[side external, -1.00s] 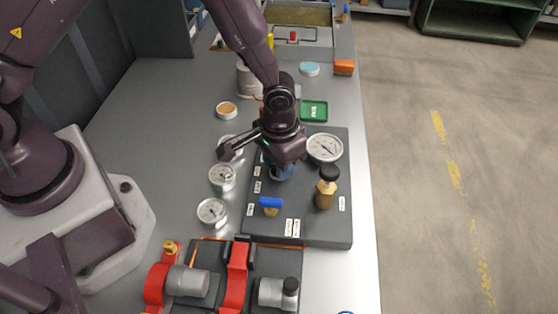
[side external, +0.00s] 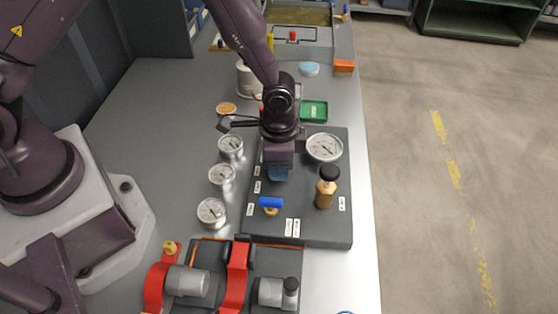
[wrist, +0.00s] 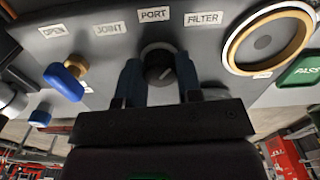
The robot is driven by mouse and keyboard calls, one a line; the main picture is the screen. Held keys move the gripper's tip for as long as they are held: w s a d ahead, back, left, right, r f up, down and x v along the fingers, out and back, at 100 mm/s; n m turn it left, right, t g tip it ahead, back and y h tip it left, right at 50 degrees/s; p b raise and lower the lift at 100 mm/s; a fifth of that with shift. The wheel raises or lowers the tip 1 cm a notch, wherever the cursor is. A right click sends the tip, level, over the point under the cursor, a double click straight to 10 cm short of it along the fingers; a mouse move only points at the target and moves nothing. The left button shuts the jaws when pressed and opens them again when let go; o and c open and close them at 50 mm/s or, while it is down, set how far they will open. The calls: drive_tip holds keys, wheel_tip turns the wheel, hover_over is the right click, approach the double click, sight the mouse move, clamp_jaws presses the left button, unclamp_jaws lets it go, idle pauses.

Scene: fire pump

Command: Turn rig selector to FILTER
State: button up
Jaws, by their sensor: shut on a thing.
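The rig selector is a dark round knob (wrist: 159,66) with a pale mark on its face, below the PORT label (wrist: 154,15) in the wrist view. The FILTER label (wrist: 203,19) is to the right of PORT, and the JOINT label (wrist: 109,28) is to the left. My gripper (wrist: 159,84) has its blue fingers on either side of the knob, shut on it. In the side external view my gripper (side external: 279,174) points down at the dark panel (side external: 318,227) and hides the knob. I cannot tell exactly which label the mark points to.
A blue-handled valve (side external: 270,204) and a brass fitting with a black knob (side external: 326,190) stand on the panel near my gripper. A large gauge (side external: 325,147) is behind right. Several small gauges (side external: 222,175) line the left side. A green PASS tray (side external: 313,110) lies behind.

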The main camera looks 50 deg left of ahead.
drive_tip(key=shift+m, duration=0.5)
drive_tip(key=o, duration=0.9)
drive_tip(key=shift+o, duration=0.2)
drive_tip(key=shift+r, duration=0.1)
wheel_tip(320, 180, up, 13)
